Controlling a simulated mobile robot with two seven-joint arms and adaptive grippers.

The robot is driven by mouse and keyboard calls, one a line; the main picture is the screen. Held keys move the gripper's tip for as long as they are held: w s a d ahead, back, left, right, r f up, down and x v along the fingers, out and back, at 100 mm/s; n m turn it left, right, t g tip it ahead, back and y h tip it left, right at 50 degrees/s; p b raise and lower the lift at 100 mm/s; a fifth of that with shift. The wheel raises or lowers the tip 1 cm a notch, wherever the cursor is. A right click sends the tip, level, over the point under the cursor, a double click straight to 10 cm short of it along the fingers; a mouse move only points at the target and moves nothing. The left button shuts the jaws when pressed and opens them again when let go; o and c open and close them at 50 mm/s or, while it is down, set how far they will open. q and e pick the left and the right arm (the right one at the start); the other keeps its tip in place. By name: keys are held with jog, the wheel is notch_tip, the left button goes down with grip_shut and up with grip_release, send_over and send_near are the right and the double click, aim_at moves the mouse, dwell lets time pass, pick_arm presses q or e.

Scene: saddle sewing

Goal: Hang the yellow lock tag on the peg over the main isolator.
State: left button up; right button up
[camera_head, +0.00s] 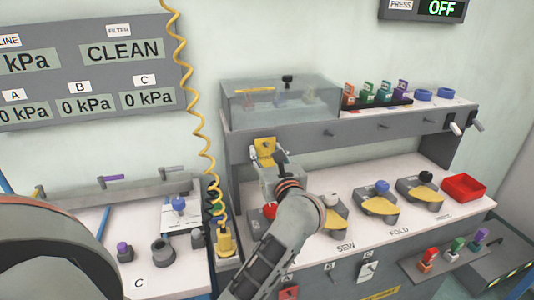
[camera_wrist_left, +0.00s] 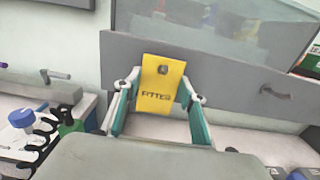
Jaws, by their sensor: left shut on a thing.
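The yellow lock tag (camera_head: 265,152) is upright in front of the grey shelf front, below the clear-covered box. In the left wrist view the tag (camera_wrist_left: 161,88) shows dark lettering and a round grey spot near its top. I cannot tell whether that spot is an open hole or a peg end in it. My left gripper (camera_head: 268,158) is shut on the tag, with one finger at each side in the wrist view (camera_wrist_left: 160,98). A peg (camera_wrist_left: 274,92) sticks out of the shelf front to the right. I cannot pick out the main isolator. My right gripper is out of view.
Several more pegs (camera_head: 383,127) line the shelf front (camera_head: 350,140). The clear-covered box (camera_head: 280,100) and a rack of coloured tags (camera_head: 377,101) stand on top. Below are several stations with coloured knobs and a red tray (camera_head: 464,187). A coiled yellow hose (camera_head: 183,80) hangs at left.

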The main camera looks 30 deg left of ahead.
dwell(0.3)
pick_arm(q)
jog(key=o, duration=1)
